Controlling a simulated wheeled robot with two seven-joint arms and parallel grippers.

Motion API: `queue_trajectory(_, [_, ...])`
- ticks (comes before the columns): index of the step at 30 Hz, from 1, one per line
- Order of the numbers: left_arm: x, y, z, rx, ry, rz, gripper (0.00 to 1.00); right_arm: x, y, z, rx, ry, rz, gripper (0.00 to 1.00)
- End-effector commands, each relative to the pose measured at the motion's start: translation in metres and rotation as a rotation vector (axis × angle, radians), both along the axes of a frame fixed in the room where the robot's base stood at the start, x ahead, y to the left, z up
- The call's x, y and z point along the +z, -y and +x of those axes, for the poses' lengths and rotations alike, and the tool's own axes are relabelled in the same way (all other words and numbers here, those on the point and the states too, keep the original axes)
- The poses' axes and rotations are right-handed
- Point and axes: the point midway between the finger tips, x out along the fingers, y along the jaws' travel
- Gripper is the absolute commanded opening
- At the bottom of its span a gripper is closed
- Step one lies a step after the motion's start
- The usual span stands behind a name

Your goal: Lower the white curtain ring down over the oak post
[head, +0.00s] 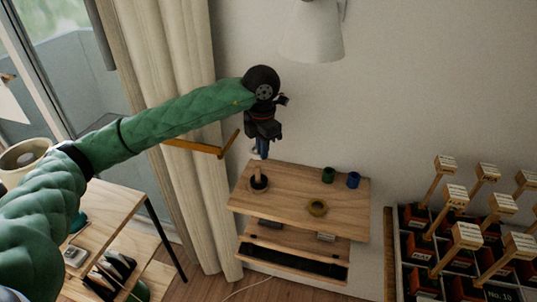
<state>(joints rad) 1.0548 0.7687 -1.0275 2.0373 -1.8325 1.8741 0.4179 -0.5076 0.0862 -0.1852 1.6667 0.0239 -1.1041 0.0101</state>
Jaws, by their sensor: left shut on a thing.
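My left gripper (262,147) comes in from the left, points down and is shut on the white curtain ring (255,155). Only a small pale part of the ring shows beside the fingertips. The oak post (257,171) stands upright from a dark round base (259,184) at the left of the wall shelf. In the picture the gripper and ring are just above the post's top. I cannot tell whether the ring is exactly over the post or touches it. My right gripper is not in view.
A white lamp shade (313,35) hangs above.

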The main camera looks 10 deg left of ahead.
Motion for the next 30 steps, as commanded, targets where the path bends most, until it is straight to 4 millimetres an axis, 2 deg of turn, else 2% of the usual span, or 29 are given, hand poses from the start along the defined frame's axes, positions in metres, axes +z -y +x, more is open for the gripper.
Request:
queue_trajectory(9, [0.000, -0.001, 0.001, 0.142, 0.000, 0.000, 0.00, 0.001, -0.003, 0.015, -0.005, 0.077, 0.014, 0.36])
queue_trajectory(30, [-0.029, -0.001, 0.001, 0.153, -0.001, 0.000, 0.00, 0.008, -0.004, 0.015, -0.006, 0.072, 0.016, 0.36])
